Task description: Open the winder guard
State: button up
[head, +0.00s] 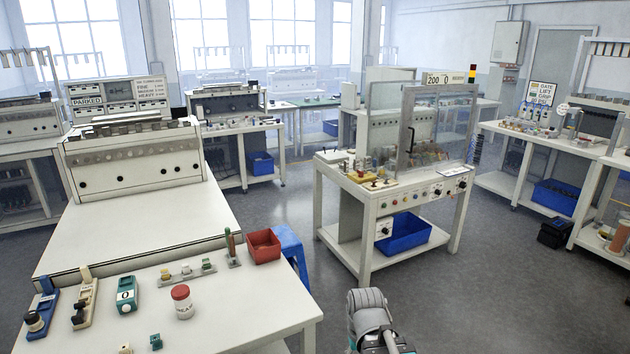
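The winder guard (432,118) is a clear panel in a grey frame. It stands upright on the white winder bench (400,194) at the centre right. A dark vertical handle (411,140) is near its left edge. The guard looks closed across the bench, with parts seen dimly behind it, but I cannot tell if it is latched. Part of my arm shows at the bottom edge, in front of the bench and well apart from it. My gripper is not in view.
A blue bin (403,234) is on the bench's lower shelf. A white table (222,309) with a red bin (263,246) fills the near left, with a blue stool (290,248) beside it. A black box (554,232) lies on the floor at right. Grey floor is open around the bench.

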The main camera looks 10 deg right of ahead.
aim_at(404, 152)
jog(key=z, duration=0.75)
jog(key=i, duration=3.3)
jog(key=u, duration=0.1)
